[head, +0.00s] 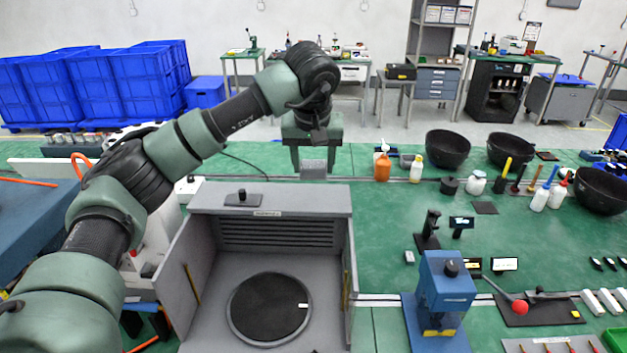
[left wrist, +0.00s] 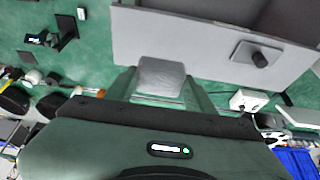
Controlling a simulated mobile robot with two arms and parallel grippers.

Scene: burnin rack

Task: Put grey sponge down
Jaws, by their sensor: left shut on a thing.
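My left gripper (head: 313,160) is behind the back edge of the grey open box, low over the green table. It is shut on the grey sponge (head: 314,170), a small grey block between its fingers. In the left wrist view the sponge (left wrist: 160,77) sits between the two green fingers of my left gripper (left wrist: 163,88). I cannot tell whether the sponge touches the table. My right gripper is not in view.
The grey box (head: 270,200) with a dark round plate (head: 269,309) inside stands just in front of the gripper. An orange bottle (head: 382,167) and a white bottle (head: 416,169) stand to the right. Black bowls (head: 447,149) are farther right. Green tabletop (head: 385,215) is clear right of the box.

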